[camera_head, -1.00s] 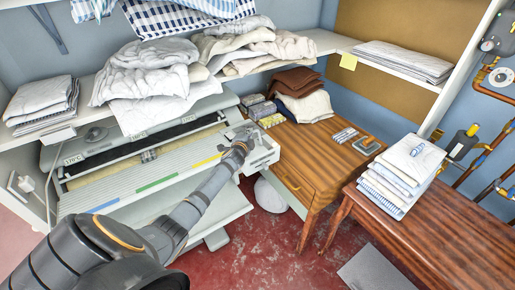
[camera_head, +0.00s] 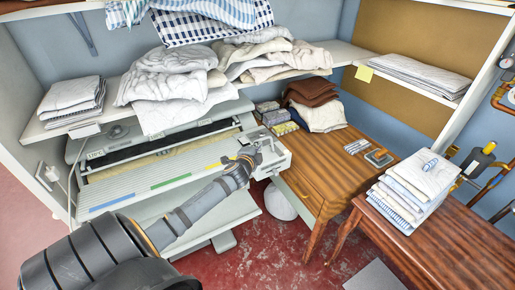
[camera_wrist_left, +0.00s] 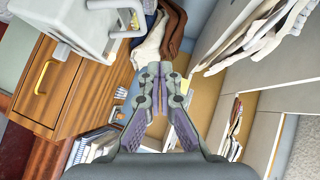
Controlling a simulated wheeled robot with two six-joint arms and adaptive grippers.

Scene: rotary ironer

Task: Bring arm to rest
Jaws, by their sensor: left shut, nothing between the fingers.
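My left arm comes in from the lower left of the head view and reaches toward the right end of the rotary ironer (camera_head: 150,182). My left gripper (camera_head: 254,155) is at that right end, in front of the ironer's light grey end housing. In the left wrist view my left gripper (camera_wrist_left: 153,78) is shut with its fingers together and nothing between them. There the white end housing (camera_wrist_left: 85,25) is at the upper left, apart from the fingers. My right gripper is in neither view.
A wooden cabinet (camera_head: 325,170) with folded brown and cream cloths stands right of the ironer. A reddish table (camera_head: 440,240) with a stack of folded linen (camera_head: 412,190) is at the right. A shelf above the ironer holds heaped white laundry (camera_head: 170,85). Red floor (camera_head: 275,255) is open between.

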